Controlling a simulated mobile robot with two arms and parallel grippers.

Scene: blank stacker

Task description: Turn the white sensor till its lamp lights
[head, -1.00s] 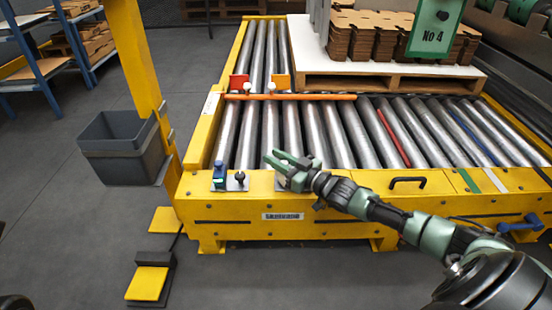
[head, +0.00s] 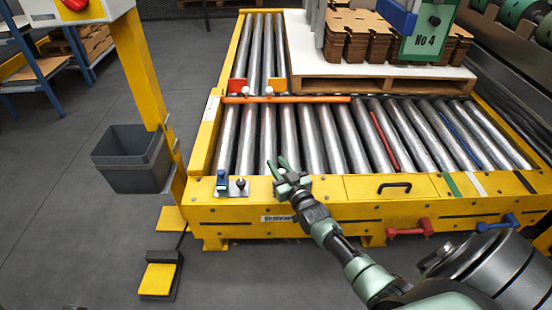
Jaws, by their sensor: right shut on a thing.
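My right gripper (head: 279,166) is at the near yellow rail of the roller conveyor, its fingers pointing up and away. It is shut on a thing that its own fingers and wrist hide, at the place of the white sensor. I cannot make out the sensor's body or its lamp there. To the left on the same rail stand a blue sensor (head: 222,181) and a small black knob-like sensor (head: 240,184) on a metal plate. My left gripper is not in view.
An orange bar (head: 290,98) crosses the rollers (head: 310,140) behind the gripper. A pallet (head: 370,86) with cardboard stacks stands beyond. A yellow post (head: 140,70) with a grey bin (head: 132,158) rises at left. A yellow pedal (head: 158,279) lies on the floor.

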